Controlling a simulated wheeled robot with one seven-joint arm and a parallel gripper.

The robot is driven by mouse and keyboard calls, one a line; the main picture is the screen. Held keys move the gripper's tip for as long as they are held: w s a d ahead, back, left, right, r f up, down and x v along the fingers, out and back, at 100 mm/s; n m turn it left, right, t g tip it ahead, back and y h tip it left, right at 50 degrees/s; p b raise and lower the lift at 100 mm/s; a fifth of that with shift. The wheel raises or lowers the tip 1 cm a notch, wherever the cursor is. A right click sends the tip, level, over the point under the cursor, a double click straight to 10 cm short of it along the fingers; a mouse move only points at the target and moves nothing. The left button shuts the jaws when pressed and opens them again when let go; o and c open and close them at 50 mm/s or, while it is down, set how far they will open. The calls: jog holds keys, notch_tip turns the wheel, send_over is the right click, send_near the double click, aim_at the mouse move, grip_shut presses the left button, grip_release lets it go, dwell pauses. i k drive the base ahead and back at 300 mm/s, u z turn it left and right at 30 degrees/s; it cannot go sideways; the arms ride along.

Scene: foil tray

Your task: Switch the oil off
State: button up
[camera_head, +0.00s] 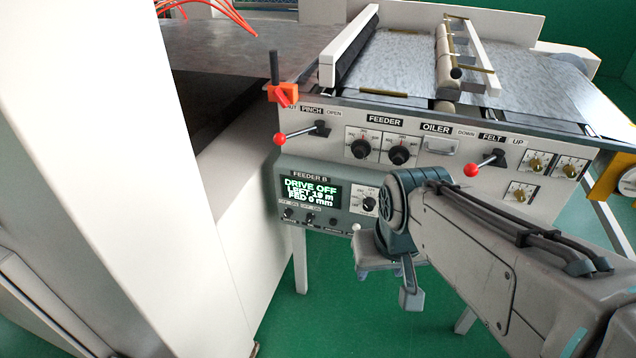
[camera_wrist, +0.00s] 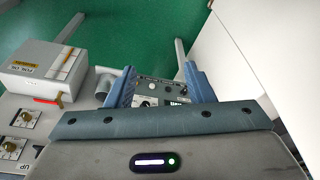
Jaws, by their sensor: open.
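In the wrist view, a pale box (camera_wrist: 62,68) with a small label and yellow sight strip hangs beside the panel. A red handle (camera_wrist: 47,100) on a yellowish stem is next to it, maybe the oil valve; its setting is unclear. Neither can be made out in the head view.
The FEEDER B box (camera_head: 352,225) stands left of my gripper, its screen reading DRIVE OFF. The pinch lever's red ball (camera_head: 280,139), black dials (camera_head: 361,148) and brass knobs (camera_head: 568,171) project from the panel. A white cabinet (camera_head: 215,260) stands left. Green floor shows below.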

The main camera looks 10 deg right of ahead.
aim_at(310, 217)
jog(key=u, duration=0.55)
jog(key=k, duration=1.3)
jog(key=u, duration=0.05)
jog(key=i, duration=0.5)
jog(key=z, duration=0.65)
jog(key=i, duration=0.7)
jog(key=u, duration=0.45)
jog(key=i, duration=0.65)
jog(key=u, duration=0.55)
